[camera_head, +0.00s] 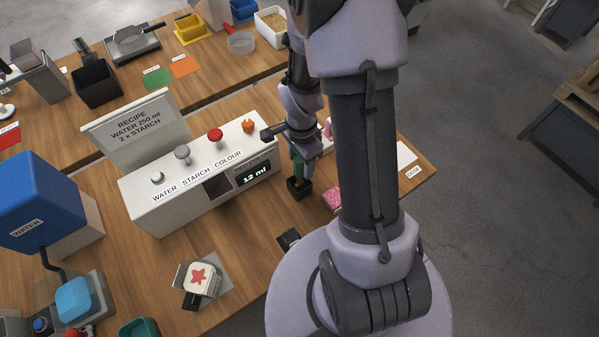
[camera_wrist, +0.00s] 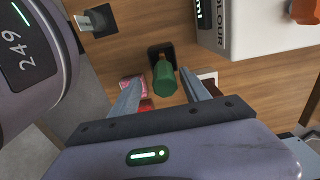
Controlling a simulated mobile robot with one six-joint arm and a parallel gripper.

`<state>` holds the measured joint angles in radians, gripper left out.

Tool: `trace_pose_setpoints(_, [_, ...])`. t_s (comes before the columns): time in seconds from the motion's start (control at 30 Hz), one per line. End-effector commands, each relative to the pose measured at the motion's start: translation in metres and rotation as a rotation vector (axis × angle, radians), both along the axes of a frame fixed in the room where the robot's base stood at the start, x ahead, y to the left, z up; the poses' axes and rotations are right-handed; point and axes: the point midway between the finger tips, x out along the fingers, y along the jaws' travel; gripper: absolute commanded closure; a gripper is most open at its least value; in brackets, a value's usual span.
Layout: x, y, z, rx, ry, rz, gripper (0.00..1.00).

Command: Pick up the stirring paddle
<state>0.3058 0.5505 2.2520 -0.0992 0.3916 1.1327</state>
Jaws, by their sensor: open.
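A green upright handle (camera_wrist: 164,82), most likely the stirring paddle, stands in a small black holder (camera_wrist: 153,51) in the wrist view. In the head view the green handle (camera_head: 298,167) rises from the black holder (camera_head: 299,190) at the right end of the white console. The paddle's lower end is hidden. My gripper (camera_wrist: 160,79) is open, and its two grey fingers show on either side of the green handle in the wrist view. I cannot tell whether they touch it. In the head view my gripper (camera_head: 304,148) is over the holder, partly hidden by my arm.
The white console (camera_head: 165,208) with several knobs stands left of the holder. A pink sponge-like block (camera_head: 332,200) lies close on the right. A small black holder (camera_head: 288,238) sits nearer the front edge. A blue water tank (camera_head: 42,205) stands far left.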

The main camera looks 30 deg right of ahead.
Motion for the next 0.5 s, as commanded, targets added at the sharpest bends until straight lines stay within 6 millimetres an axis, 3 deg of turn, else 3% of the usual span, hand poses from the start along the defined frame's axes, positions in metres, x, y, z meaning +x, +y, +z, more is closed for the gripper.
trace_pose_setpoints(0.1, [0.005, 0.001, -0.027, 0.001, 0.003, 0.001, 0.45])
trace_pose_setpoints(0.2, [0.005, 0.001, -0.04, 0.002, 0.001, 0.001, 0.45])
trace_pose_setpoints(0.43, [0.005, 0.001, -0.042, 0.001, -0.001, 0.001, 0.45])
trace_pose_setpoints(0.5, [0.005, 0.001, -0.042, 0.001, -0.001, 0.001, 0.57])
